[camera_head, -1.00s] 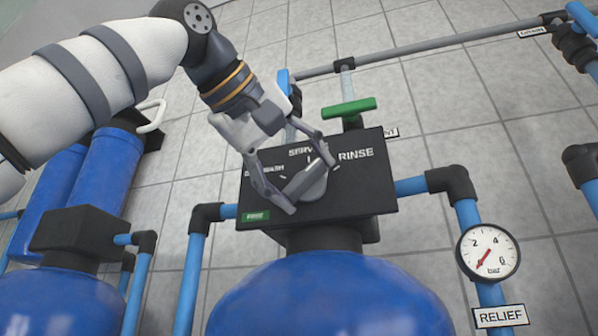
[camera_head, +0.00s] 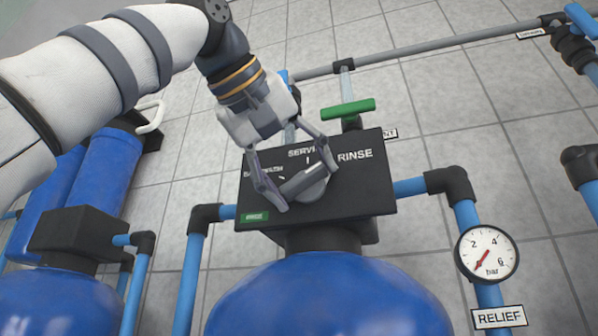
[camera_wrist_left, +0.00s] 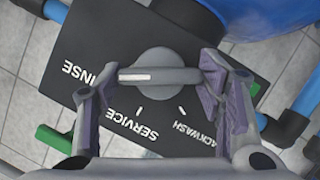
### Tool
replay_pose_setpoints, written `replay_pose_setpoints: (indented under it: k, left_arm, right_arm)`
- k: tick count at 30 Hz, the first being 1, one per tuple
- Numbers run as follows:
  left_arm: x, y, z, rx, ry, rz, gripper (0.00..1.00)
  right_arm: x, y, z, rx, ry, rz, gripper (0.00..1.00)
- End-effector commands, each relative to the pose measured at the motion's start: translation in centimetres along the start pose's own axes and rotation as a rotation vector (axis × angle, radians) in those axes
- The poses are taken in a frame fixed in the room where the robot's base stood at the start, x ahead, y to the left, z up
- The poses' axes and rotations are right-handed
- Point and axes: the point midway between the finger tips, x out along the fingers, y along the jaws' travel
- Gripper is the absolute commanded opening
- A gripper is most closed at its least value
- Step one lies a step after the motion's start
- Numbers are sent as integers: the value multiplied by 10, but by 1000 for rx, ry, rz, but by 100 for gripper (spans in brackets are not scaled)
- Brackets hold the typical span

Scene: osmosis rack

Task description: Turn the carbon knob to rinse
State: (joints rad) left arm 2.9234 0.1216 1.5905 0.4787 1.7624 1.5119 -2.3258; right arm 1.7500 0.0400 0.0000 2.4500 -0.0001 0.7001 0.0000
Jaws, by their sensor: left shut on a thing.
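The carbon knob (camera_head: 313,190) is a round grey dial with a raised bar on a black control box (camera_head: 362,196) marked SERVICE, RINSE and BACKWASH. In the left wrist view the knob (camera_wrist_left: 158,62) sits between the fingers, and one end of its bar points to the RINSE side. My left gripper (camera_head: 297,176) is shut on the knob, with one finger at each end of the bar; it also shows in the left wrist view (camera_wrist_left: 158,80). A small green display (camera_head: 255,216) on the box seems to read RINSE. My right gripper is not in view.
A blue tank (camera_head: 330,295) stands below the box. A green-handled valve (camera_head: 347,109) is just behind it. A pressure gauge (camera_head: 487,254) and a RELIEF sign (camera_head: 499,317) are at the right. Blue pipes flank the box, and more blue tanks (camera_head: 105,172) stand at the left.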

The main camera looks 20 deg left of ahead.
Motion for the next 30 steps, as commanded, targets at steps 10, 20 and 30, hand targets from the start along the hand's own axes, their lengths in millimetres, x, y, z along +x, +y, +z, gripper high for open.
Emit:
replay_pose_setpoints:
  k: [10, 20, 30]
  left_arm:
    - [-1, 0, -1, 0, 4, 1, 82]
    - [-41, 2, 0, 3, 4, 8, 82]
    - [-73, 1, -1, 2, 7, 5, 82]
  right_arm:
    - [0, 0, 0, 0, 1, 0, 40]
    - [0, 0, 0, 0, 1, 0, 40]
    - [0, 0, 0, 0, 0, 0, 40]
